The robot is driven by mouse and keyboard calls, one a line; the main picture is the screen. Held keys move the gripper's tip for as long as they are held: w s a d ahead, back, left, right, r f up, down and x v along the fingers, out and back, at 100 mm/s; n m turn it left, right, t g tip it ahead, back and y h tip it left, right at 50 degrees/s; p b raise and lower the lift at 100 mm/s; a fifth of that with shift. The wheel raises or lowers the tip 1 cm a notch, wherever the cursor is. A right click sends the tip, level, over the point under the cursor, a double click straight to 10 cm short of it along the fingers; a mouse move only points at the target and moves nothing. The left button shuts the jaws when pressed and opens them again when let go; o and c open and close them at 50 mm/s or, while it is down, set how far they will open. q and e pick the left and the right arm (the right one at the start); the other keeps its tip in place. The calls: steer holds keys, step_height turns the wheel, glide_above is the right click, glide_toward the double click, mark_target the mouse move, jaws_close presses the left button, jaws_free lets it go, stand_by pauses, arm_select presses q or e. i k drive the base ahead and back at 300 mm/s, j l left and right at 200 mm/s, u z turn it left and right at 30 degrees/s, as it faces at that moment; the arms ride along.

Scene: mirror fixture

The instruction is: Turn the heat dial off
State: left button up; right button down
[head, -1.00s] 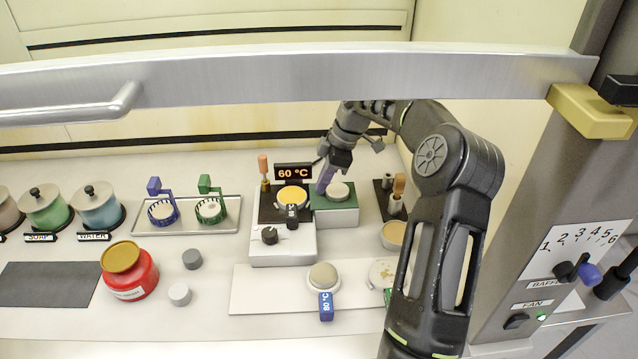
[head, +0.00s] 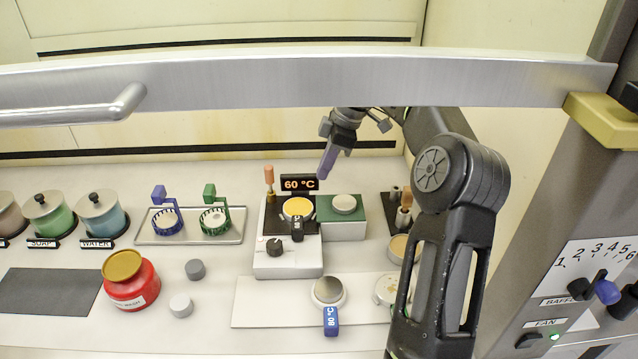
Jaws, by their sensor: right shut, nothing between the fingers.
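The hot plate (head: 275,266) has a white base and a dark top with a yellow disc (head: 298,207) on it. The small black heat dial (head: 275,247) is on the front left of its base. The pointer direction is too small to read. A black display (head: 299,184) behind reads 60 °C. My right gripper (head: 326,170) is shut and empty, with purple fingertips pointing down. It is above and behind the dial, to its right, near the display and apart from the dial. My left gripper is not in view.
A green block (head: 342,231) with a pale round top adjoins the hot plate's right side. A brown-handled tool (head: 269,178) stands at its back left. In front lies a white board (head: 262,302) with a blue 80 °C tag (head: 331,321). A metal sash bar (head: 250,82) crosses above.

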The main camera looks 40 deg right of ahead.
mark_target(274, 246)
steer(key=k+j, duration=0.35)
steer(key=j, duration=0.15)
steer(key=k+j, duration=0.75)
steer(key=j, duration=0.3)
